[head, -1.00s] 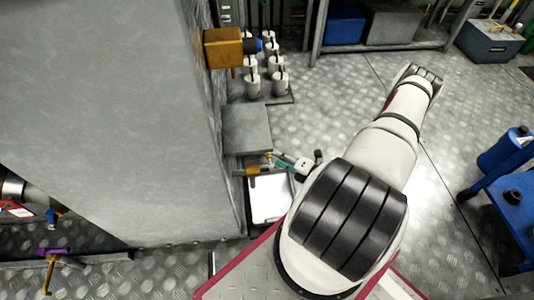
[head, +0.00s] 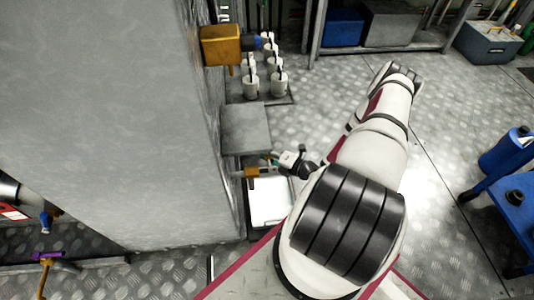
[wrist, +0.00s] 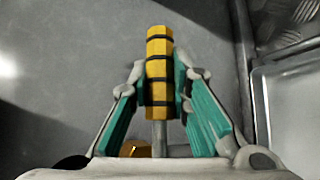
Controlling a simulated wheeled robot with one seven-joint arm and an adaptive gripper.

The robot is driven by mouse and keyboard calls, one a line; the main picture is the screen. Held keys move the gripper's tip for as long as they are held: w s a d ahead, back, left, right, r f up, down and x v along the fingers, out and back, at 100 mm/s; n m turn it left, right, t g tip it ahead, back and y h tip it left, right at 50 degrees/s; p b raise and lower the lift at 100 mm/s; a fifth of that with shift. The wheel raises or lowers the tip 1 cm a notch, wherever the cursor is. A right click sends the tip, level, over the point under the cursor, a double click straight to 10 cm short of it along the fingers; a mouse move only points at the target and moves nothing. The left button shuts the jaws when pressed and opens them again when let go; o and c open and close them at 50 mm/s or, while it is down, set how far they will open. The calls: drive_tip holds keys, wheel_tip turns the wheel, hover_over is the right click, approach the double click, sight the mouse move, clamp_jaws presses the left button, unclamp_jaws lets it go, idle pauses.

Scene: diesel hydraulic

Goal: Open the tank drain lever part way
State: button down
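The tank drain lever (wrist: 159,60) shows in the wrist view as a yellow grip with black bands on a grey stem. My gripper (wrist: 161,88) has its teal-padded fingers on both sides of the grip, with the pads against it. It looks shut on the lever. A brass part (wrist: 137,149) shows below the grip, partly hidden by my gripper. In the head view my gripper (head: 273,160) is beside the brass drain valve (head: 252,172) low on the tank (head: 120,120). The lever itself is hard to make out there.
A white tray (head: 268,203) lies on the floor below the valve. A grey box (head: 246,128) and several white canisters (head: 278,84) stand behind it. A yellow box (head: 221,45) juts from the tank side. Open floor lies to the right.

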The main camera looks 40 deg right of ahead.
drive_tip(key=r+n+t, duration=0.1)
drive_tip(key=r+n+t+b, duration=0.1)
drive_tip(key=t, duration=0.1)
drive_tip(key=shift+s+a, duration=0.1)
drive_tip(key=shift+s, duration=0.1)
drive_tip(key=shift+s+a+r+n+t, duration=0.1)
drive_tip(key=shift+r+n+t, duration=0.3)
drive_tip(key=shift+r+n, duration=0.15)
drive_tip(key=c, duration=1.5)
unclamp_jaws()
drive_tip(key=shift+o, duration=0.2)
drive_tip(key=s+d, duration=0.1)
drive_tip(key=s, duration=1.1)
drive_tip(key=shift+d+f, duration=0.25)
drive_tip(key=shift+f, duration=0.1)
